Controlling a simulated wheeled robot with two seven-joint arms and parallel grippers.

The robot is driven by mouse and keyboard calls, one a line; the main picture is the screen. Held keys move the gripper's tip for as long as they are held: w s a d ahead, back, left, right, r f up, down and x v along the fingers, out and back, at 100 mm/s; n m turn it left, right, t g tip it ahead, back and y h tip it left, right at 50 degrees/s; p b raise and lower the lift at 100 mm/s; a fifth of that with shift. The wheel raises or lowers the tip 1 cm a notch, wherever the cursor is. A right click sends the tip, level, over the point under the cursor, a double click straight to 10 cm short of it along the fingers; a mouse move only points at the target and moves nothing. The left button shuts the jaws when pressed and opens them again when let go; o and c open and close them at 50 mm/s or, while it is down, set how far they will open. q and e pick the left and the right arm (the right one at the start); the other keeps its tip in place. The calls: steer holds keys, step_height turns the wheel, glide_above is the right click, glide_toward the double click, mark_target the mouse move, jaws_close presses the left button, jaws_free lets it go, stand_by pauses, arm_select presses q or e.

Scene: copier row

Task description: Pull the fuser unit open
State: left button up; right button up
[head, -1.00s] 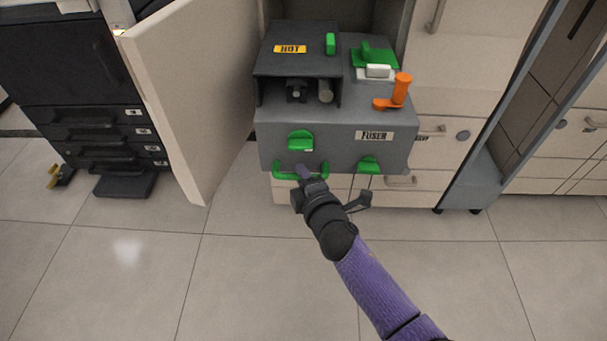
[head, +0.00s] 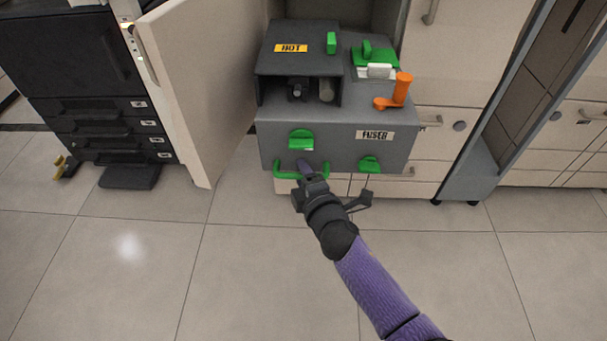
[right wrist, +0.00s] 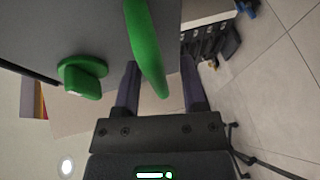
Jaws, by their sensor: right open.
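The grey fuser unit (head: 330,148), with a "FUSER" label and a "HOT" label, sticks out from the copier's opening. A green bar handle (head: 287,175) runs along its lower front edge. My right gripper (head: 304,170) is at that handle. In the right wrist view the green handle (right wrist: 145,45) passes between the two open fingers (right wrist: 160,85); I cannot tell whether they touch it. Green tabs (head: 301,139) (head: 369,165) are on the front. A green latch (head: 374,56) and an orange lever (head: 398,92) are on top. My left gripper is not in view.
The copier's pale door (head: 205,90) stands open left of the unit. A dark printer (head: 75,65) is at the far left. Pale cabinets (head: 455,70) and a grey panel (head: 470,165) are on the right. The tiled floor (head: 200,280) in front is clear.

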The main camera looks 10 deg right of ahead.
steer(key=shift+r, duration=0.1)
steer(key=shift+s+r, duration=0.1)
steer(key=shift+s, duration=0.1)
steer(key=p+v, duration=0.4)
steer(key=v, duration=0.5)
steer(key=shift+s, duration=0.25)
